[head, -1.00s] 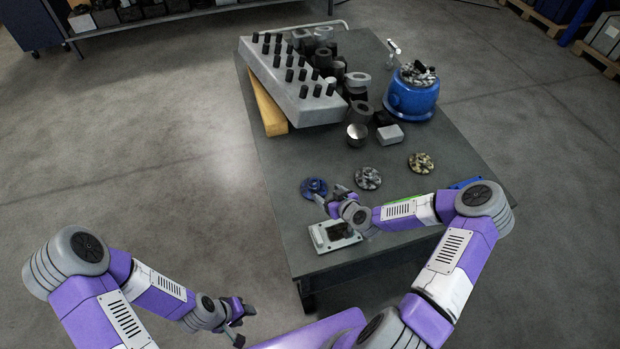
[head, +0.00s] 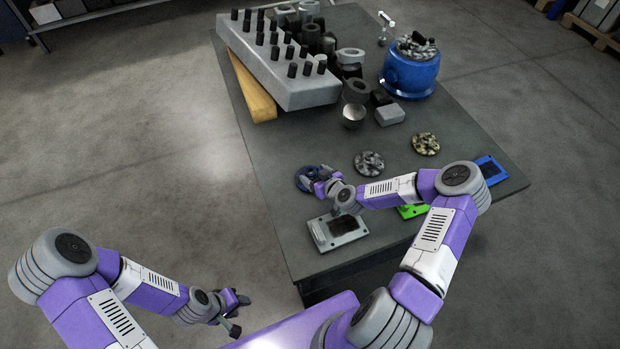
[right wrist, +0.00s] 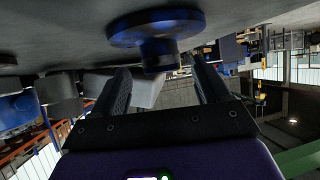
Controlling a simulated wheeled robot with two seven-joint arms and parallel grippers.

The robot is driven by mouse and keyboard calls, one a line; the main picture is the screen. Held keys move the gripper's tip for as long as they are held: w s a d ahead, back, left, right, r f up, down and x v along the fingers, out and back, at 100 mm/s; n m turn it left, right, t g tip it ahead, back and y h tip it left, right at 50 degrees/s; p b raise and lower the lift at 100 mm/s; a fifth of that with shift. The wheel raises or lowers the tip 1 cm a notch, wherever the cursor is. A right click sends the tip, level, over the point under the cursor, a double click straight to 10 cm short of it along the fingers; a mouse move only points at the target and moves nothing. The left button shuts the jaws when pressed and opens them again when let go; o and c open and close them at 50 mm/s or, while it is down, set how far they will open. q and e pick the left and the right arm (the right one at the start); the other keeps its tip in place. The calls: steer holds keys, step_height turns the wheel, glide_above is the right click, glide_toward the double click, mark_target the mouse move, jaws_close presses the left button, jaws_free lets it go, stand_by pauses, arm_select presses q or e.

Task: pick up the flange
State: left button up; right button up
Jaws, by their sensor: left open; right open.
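A blue round flange (head: 304,178) lies on the table near its front left edge. It also shows in the right wrist view (right wrist: 155,29), a wide disc with a narrower hub. A grey mottled flange (head: 369,162) and a tan mottled one (head: 425,143) lie to its right. My right gripper (head: 319,184) is open at the blue flange and partly covers it. In the right wrist view the hub is just beyond and between the open fingertips (right wrist: 160,74); contact cannot be told. My left gripper (head: 236,308) is open and empty, off the table's front left side.
A grey plate with a dark centre (head: 338,231), a green plate (head: 412,211) and a blue plate (head: 490,170) lie along the front. Behind stand a grey block with black pegs (head: 282,75), dark cylindrical parts and a blue pot (head: 410,74) of parts.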

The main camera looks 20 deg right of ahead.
mark_target(310, 171)
steer(key=x, duration=0.2)
steer(key=b+x, duration=0.1)
steer(key=x, duration=0.2)
steer(key=shift+w+a+r, duration=0.1)
steer(key=shift+a+r, duration=0.05)
steer(key=shift+r, duration=0.2)
jaws_close()
